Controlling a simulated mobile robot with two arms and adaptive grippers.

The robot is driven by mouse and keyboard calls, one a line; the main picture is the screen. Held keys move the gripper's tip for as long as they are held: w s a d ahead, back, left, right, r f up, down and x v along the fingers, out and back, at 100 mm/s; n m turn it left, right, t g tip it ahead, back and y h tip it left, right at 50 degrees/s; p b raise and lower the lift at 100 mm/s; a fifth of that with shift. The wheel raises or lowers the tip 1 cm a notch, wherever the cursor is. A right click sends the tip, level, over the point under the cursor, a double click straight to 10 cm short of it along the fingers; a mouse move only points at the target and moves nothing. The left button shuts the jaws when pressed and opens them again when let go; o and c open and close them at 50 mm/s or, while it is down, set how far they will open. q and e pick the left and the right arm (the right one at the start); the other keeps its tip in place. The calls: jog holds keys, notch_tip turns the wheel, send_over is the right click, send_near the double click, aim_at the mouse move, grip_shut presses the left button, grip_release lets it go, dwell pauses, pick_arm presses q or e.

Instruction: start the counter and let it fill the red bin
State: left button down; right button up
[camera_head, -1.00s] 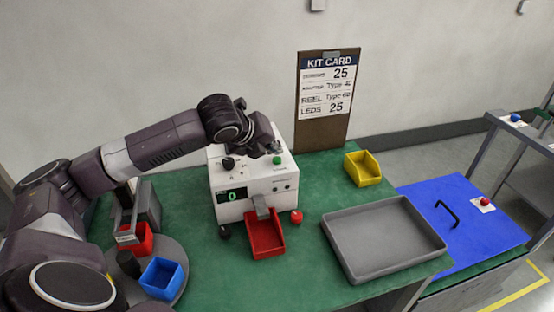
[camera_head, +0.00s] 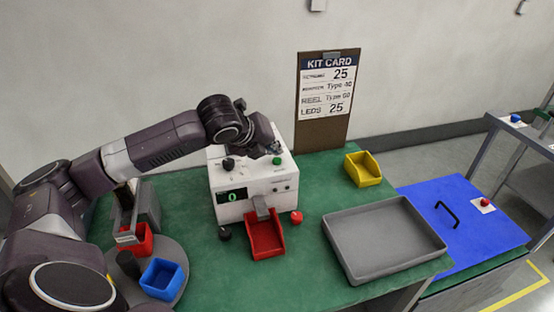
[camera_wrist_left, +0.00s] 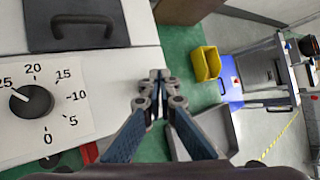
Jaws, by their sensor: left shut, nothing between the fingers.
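The counter (camera_head: 230,205) is a white box on the green bench, with a green "0" on its display (camera_head: 232,195). A green button (camera_head: 277,160) is on its top right. Its black dial knob (camera_wrist_left: 32,101) has a white mark pointing toward 25 in the left wrist view. The red bin (camera_head: 266,240) sits under the counter's grey chute (camera_head: 262,206); no parts are visible in it. My left gripper (camera_head: 274,150) is shut and empty, just above and behind the green button. My right gripper is out of view.
A grey tray (camera_head: 384,264), yellow bin (camera_head: 362,169) and kit card (camera_head: 327,85) stand to the right. A round turntable with a blue bin (camera_head: 160,280) and another red bin (camera_head: 136,244) is at left.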

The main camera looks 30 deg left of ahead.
pick_arm(q)
jog(key=shift+f, duration=0.2)
jog(key=shift+f, duration=0.25)
jog(key=shift+f+p, duration=0.3)
jog(key=shift+f, duration=0.2)
dwell(0.8)
jog(key=shift+r, duration=0.1)
jog(key=shift+r+p, duration=0.8)
jog(key=shift+p, duration=0.5)
